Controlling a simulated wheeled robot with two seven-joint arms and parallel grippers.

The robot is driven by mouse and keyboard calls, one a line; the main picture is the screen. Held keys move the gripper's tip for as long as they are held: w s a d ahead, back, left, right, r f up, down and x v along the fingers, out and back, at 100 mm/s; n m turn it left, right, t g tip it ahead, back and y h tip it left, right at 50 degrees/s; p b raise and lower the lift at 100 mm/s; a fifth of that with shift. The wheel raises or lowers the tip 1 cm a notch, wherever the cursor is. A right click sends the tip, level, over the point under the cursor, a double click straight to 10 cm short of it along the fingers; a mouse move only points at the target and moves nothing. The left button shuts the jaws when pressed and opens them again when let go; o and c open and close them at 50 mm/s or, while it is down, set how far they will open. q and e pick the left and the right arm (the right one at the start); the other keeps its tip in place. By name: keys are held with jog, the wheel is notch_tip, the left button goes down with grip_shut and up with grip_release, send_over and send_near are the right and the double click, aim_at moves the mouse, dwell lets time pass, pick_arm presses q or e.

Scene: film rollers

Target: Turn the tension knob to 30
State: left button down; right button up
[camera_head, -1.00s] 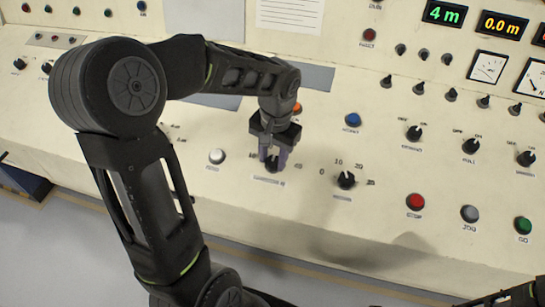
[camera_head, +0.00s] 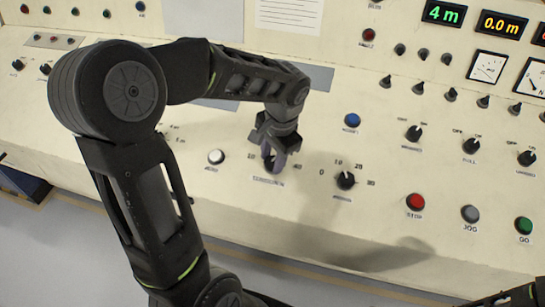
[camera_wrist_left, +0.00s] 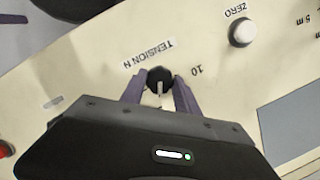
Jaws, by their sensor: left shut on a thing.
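The tension knob (camera_wrist_left: 159,76) is black and round with a pale pointer line. In the left wrist view it sits beside the upside-down "TENSION N" label (camera_wrist_left: 149,53), with the number 10 (camera_wrist_left: 196,70) to its right. Its pointer runs down the picture, away from the label. My left gripper (camera_wrist_left: 160,92) is shut on the knob, one purple finger on each side. In the head view the left gripper (camera_head: 270,163) covers most of the knob, with 10 to its left and 40 to its right. Other scale numbers are hidden by the gripper.
The white zero button (camera_head: 216,157) is left of the gripper. Another black knob (camera_head: 345,181) is to the right, with a blue button (camera_head: 352,120) above it. Red (camera_head: 416,202), grey (camera_head: 470,214) and green (camera_head: 523,226) buttons line the right front of the panel.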

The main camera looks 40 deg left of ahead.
pick_arm(q)
jog(key=c, duration=0.9)
grip_release()
jog(key=r, duration=0.5)
jog(key=d+r, duration=0.1)
jog(key=r, duration=0.1)
jog(key=shift+r, duration=0.35)
